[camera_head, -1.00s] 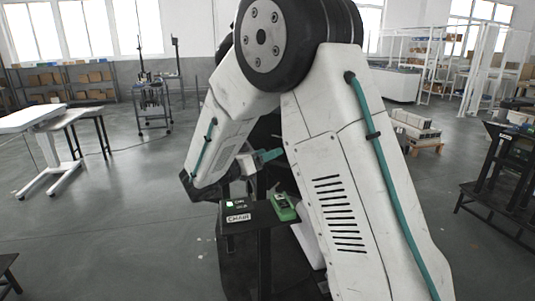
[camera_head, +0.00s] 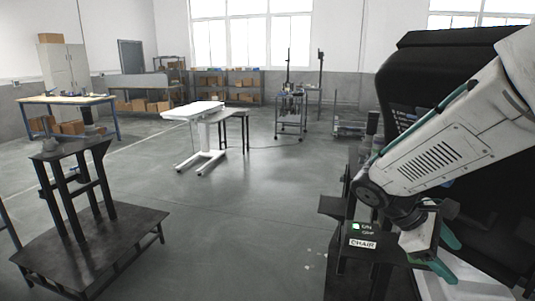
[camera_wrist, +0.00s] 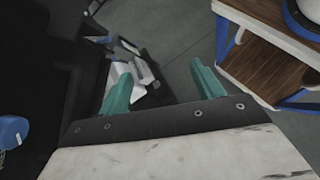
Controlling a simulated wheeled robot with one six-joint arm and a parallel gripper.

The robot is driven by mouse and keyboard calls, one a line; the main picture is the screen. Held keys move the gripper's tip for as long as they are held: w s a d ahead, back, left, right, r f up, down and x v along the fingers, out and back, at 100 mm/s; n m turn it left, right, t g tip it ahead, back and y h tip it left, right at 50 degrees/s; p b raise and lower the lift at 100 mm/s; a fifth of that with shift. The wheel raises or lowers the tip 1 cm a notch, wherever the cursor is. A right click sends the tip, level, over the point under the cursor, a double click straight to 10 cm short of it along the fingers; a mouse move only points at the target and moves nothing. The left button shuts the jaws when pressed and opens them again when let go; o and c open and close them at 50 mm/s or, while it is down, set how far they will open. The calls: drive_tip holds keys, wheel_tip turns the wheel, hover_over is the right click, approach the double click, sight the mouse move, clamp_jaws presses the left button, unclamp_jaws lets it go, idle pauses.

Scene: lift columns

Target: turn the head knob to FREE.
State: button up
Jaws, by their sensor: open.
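No head knob and no FREE marking can be made out in either view. My gripper (camera_head: 447,257) is at the lower right of the head view, just right of a black box labelled CHAIR (camera_head: 362,244) with a lit green light. In the wrist view my gripper (camera_wrist: 162,86) shows two teal fingers spread wide, with nothing between them in their grasp. A blue rounded thing (camera_wrist: 12,131) with a small tag lies at the left edge of the wrist view; I cannot tell what it is.
A white lift table (camera_head: 194,110) stands mid-floor, and a dark stepped stand (camera_head: 85,235) is at left. A wheeled rack (camera_head: 291,112) is farther back. A wood-topped bench with a blue frame (camera_wrist: 268,55) is close at the wrist view's right. Open grey floor lies centrally.

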drive_tip(key=s+a+r+m+t+y, duration=0.2)
drive_tip(key=s+a+m+y, duration=0.2)
drive_tip(key=s, duration=0.3)
drive_tip(key=s+a+r+m+t+y, duration=0.3)
drive_tip(key=s+a+m+y, duration=0.1)
drive_tip(key=s, duration=0.4)
drive_tip(key=shift+a+m+y, duration=0.4)
drive_tip(key=shift+m+y, duration=0.1)
drive_tip(key=shift+m, duration=0.2)
